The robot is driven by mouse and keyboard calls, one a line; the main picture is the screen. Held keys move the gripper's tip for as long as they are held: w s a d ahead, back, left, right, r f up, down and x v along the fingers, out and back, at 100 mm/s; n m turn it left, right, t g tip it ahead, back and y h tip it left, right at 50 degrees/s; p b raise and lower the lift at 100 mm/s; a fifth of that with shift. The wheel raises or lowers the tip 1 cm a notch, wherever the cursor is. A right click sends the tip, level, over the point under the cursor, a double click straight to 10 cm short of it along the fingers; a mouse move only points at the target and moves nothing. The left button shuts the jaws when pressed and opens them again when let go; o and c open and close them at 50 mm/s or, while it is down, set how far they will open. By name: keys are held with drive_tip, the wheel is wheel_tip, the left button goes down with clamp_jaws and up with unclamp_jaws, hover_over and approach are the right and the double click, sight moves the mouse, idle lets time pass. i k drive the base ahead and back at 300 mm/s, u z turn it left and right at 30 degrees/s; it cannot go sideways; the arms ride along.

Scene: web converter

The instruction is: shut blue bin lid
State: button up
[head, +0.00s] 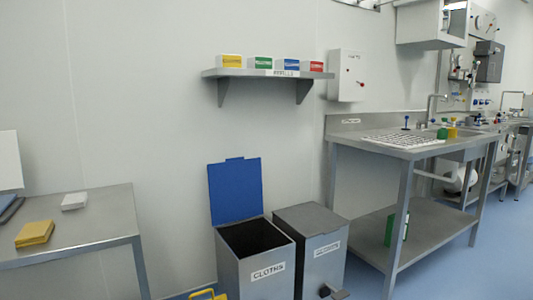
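The blue lid (236,190) stands raised, close to upright, at the back edge of a grey metal bin (265,273) labelled CLOTHS. The bin's mouth is open and its inside looks dark. The bin stands on the floor near the wall, and its lower part is cut off by the frame. My gripper is not in the head view.
A second grey bin (322,255) with a shut grey lid stands right of it. A metal table (95,225) with yellow cloths (34,233) is on the left. A sink bench (400,150) is on the right. A shelf (268,73) hangs above. A yellow handle-like object (205,293) shows in front.

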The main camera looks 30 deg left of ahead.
sight(235, 184)
drive_tip(key=z, duration=0.2)
drive_tip(key=i, duration=1.85)
drive_tip(key=u, duration=0.6)
drive_tip(key=i, duration=1)
drive_tip(key=u, duration=1.65)
drive_tip(key=i, duration=0.65)
drive_tip(key=u, duration=0.55)
